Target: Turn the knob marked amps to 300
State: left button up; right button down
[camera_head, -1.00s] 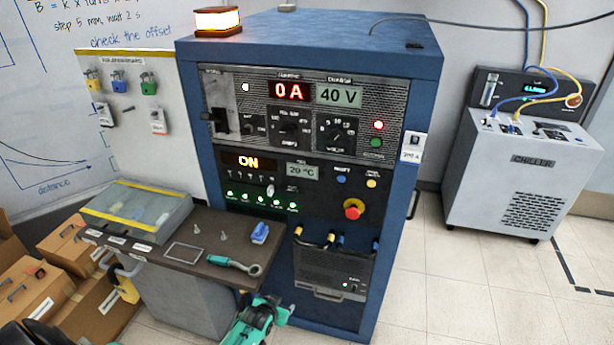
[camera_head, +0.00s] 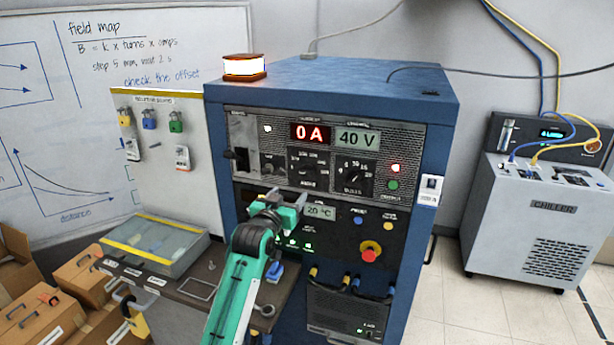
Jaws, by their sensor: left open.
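The blue power cabinet (camera_head: 332,78) carries a red display reading 0 A (camera_head: 310,133) and a grey one reading 40 V (camera_head: 357,138). Below them are a left knob (camera_head: 272,165), a middle knob (camera_head: 308,168) and a larger right knob (camera_head: 353,179) with marks around it. Their lettering is too small for me to tell which is marked amps. My left gripper (camera_head: 283,197) is open and empty. It is in front of the panel, just below the left and middle knobs in the picture, and hides part of the lower panel. My right gripper is out of view.
A red emergency button (camera_head: 370,251) is low on the panel. A lever (camera_head: 240,158) is left of the knobs. A side table with a clear-lidded box (camera_head: 158,245) and tools stands at front left. The chiller (camera_head: 540,215) stands at right, with open floor before it.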

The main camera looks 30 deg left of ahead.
aim_at(305, 172)
pick_arm(q)
jog(key=p+x, duration=0.4)
jog(key=x, duration=0.8)
jog(key=shift+s+a+r, duration=0.1)
jog(key=shift+a+r, duration=0.05)
jog(key=shift+p+x, duration=0.3)
jog(key=shift+x, duration=0.65)
jog(key=c, duration=1)
